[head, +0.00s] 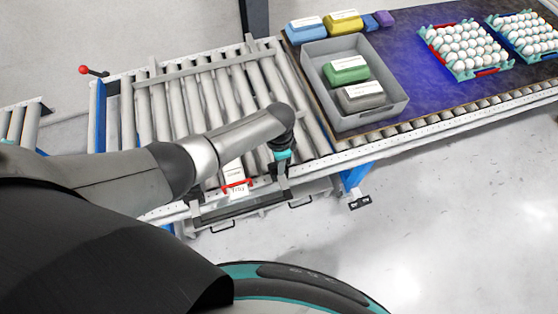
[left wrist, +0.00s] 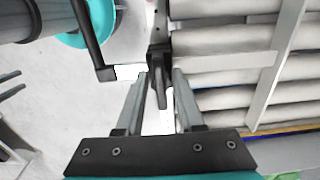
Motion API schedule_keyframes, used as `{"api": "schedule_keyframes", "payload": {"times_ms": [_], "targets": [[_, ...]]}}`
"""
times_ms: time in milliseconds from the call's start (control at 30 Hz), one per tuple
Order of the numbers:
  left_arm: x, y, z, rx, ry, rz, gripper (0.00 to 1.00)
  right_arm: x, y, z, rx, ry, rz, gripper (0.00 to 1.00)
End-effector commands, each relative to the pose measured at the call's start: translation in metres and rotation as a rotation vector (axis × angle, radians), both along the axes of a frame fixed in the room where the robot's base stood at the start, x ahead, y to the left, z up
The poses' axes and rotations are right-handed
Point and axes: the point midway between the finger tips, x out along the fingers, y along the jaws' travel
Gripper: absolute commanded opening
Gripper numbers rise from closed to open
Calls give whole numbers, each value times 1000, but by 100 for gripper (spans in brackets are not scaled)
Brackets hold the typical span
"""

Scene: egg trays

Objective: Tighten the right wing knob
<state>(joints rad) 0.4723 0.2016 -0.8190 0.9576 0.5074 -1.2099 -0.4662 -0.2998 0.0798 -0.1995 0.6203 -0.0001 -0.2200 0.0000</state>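In the left wrist view a dark, narrow wing knob (left wrist: 158,90) sits on a dark bracket at the rail's edge. My left gripper (left wrist: 159,95) has its two fingers spread on either side of it. Gaps show beside the knob, and it does not look clamped. In the head view my left gripper (head: 281,178) points down at the right end of the dark front bar (head: 240,211), and it hides the knob there. I cannot make out my right gripper in either view.
A white sign on a red holder (head: 237,186) stands just left of the gripper. The roller conveyor (head: 200,100) lies behind. A grey bin (head: 398,106) with green and grey cartons and egg trays (head: 462,72) stand on the right. Floor in front is clear.

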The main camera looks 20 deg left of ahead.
Motion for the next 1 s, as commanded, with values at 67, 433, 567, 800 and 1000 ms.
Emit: {"api": "schedule_keyframes", "payload": {"times_ms": [67, 433, 567, 800, 1000], "targets": [[0, 0, 0, 0, 0, 0, 47, 0, 0, 0, 0, 0, 0, 48], [1, 0, 5, -1, -2, 1, 50, 0, 0, 2, 0, 0, 0, 48], [1, 0, 18, -1, -3, 0, 50, 0, 0, 8, 0, 0, 0, 48], [1, 0, 58, -1, -4, 0, 50, 0, 0, 21, 0, 0, 1, 48], [1, 0, 93, -1, -3, 0, 50, 0, 0, 28, 0, 0, 1, 48]]}}
